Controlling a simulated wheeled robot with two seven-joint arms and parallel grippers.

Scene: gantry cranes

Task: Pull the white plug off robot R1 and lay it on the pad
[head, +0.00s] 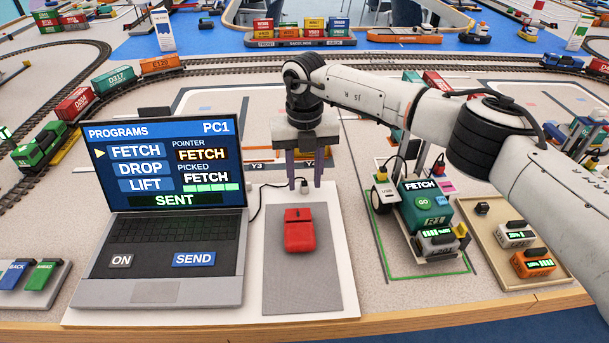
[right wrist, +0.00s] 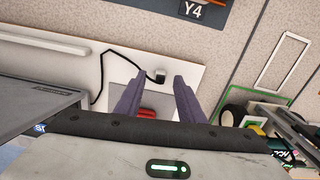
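My right gripper (head: 304,184) is open, fingers pointing down around or above the plug; the exact height gap is unclear. The fingers look empty. Robot R1 (head: 425,212), green with a GO button and FETCH screen, stands to the right in a green-outlined bay. My left gripper is out of view.
A red mouse (head: 299,230) lies on the pad; the near part of the pad is bare. A laptop (head: 160,230) showing SENT stands left. A tan tray (head: 490,262) with grey and orange battery-like blocks is right of R1. Train tracks run behind.

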